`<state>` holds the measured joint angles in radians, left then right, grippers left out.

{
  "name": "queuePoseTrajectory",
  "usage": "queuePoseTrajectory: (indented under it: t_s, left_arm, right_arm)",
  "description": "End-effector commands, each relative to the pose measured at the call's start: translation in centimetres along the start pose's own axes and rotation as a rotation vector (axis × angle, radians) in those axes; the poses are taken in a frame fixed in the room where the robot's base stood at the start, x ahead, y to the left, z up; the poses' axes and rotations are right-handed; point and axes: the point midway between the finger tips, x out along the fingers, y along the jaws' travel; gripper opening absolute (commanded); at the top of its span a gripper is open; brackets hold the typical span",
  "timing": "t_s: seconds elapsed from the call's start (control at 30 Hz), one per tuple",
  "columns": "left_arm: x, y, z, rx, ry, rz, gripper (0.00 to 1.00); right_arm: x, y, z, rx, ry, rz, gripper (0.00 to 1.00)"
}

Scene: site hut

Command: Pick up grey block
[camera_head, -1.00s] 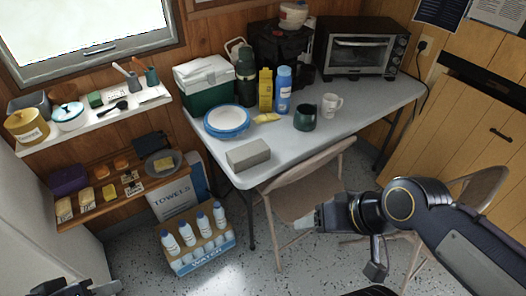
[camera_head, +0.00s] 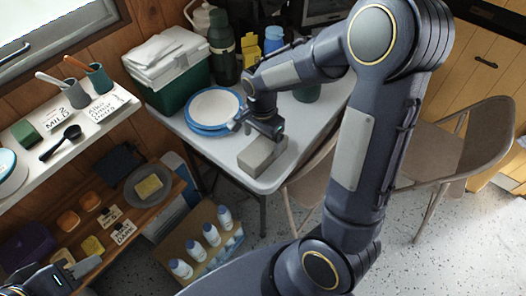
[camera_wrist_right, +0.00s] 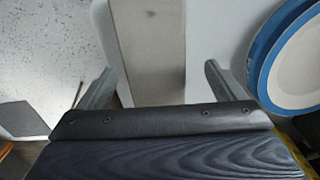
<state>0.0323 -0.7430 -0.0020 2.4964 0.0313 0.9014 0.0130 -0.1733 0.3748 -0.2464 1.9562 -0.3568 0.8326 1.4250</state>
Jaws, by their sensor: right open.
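The grey block (camera_head: 258,158) lies on the white table near its front left corner. My right gripper (camera_head: 259,132) is just above the block and at its far side in the head view. In the right wrist view the grey block (camera_wrist_right: 150,45) runs between the two spread fingers of the open right gripper (camera_wrist_right: 158,82), with a gap on both sides. My left gripper (camera_head: 72,272) is at the lower left of the head view, in front of the low shelf and far from the block; its jaw opening is unclear.
Blue-rimmed plates (camera_head: 213,108) stand close beside the block; they also show in the right wrist view (camera_wrist_right: 290,62). Behind are a green cooler (camera_head: 172,95) and a dark flask (camera_head: 224,48). A folding chair (camera_head: 445,150) stands right. A carton of bottles (camera_head: 205,245) is below.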

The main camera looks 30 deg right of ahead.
Motion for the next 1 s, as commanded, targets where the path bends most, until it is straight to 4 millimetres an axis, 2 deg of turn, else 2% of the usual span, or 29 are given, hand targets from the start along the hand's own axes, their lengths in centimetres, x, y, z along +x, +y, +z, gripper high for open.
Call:
queuePoseTrajectory:
  t_s: [0.3, 0.6, 1.0]
  left_arm:
    - [0.2, -0.1, 0.1, 0.0, 0.0, 0.0, 0.36]
    - [0.2, -0.1, 0.1, 0.0, 0.0, 0.0, 0.36]
    - [0.2, -0.1, 0.1, 0.0, 0.0, 0.0, 0.36]
  right_arm:
    - [4.5, 0.6, 0.2, -0.001, -0.002, 0.004, 0.89]
    - [4.9, 0.5, 0.2, -0.002, -0.002, 0.0, 0.89]
    - [4.9, 0.5, 0.2, -0.002, -0.001, 0.0, 0.38]
